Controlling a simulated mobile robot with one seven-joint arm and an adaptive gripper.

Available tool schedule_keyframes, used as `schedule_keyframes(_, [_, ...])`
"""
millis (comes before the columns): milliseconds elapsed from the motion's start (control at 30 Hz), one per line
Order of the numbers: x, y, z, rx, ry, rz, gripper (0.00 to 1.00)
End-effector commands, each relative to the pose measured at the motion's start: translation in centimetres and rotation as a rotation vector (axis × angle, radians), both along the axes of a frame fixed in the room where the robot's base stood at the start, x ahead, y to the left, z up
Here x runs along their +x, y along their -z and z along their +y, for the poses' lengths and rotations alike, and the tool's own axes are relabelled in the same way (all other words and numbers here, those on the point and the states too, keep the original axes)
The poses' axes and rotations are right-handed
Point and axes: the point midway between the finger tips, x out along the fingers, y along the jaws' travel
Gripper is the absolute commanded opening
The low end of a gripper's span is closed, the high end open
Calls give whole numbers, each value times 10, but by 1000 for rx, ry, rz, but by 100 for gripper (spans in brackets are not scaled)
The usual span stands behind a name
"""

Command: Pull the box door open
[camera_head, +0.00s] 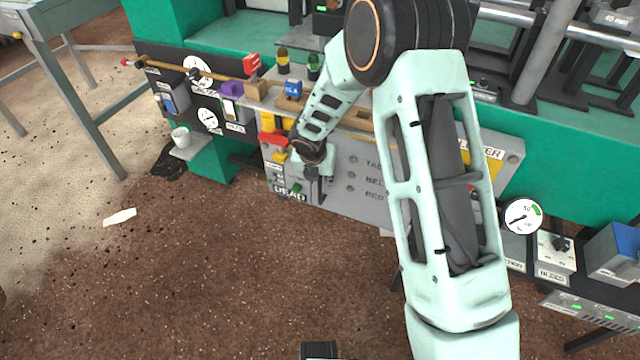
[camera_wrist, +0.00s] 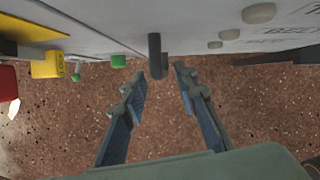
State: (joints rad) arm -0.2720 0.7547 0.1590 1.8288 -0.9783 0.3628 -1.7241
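The grey box front (camera_head: 385,205) with printed labels faces me under the bench edge; it also fills the top of the wrist view (camera_wrist: 200,18). A dark upright bar (camera_wrist: 157,55), which looks like a door handle, stands out from this front beside a thin seam. My gripper (camera_head: 318,180) is at the left part of the front, partly hidden by its own links. In the wrist view my gripper (camera_wrist: 160,74) is open. The bar's lower end appears between the two fingertips, with gaps on both sides. I cannot tell how deep it sits between them. The front looks flush and closed.
A yellow block (camera_wrist: 47,65) and a green knob (camera_wrist: 118,61) are left of the bar. Gauges and a white cup (camera_head: 181,137) stand further left. A gauge (camera_head: 523,216) and switch boxes are at the right. The brown floor (camera_head: 200,280) before the box is mostly free.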

Motion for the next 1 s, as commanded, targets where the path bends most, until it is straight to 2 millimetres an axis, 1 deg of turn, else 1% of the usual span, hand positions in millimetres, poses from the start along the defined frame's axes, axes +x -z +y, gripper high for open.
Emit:
schedule_keyframes(33, [0,18,0,-3,-3,7,27])
schedule_keyframes(100, [4,28,-1,-3,-3,7,27])
schedule_keyframes(200, [9,37,-1,-2,-2,4,27])
schedule_keyframes(333, [12,43,-1,-3,-3,4,27])
schedule_keyframes(633, [13,44,-1,-2,-3,3,27])
schedule_keyframes(667, [13,44,-2,-2,-3,3,25])
schedule_keyframes(800, [13,44,-2,-3,-3,3,10])
schedule_keyframes(900, [13,44,-2,-3,-2,3,0])
schedule_keyframes(1000, [13,44,-2,-3,-2,3,0])
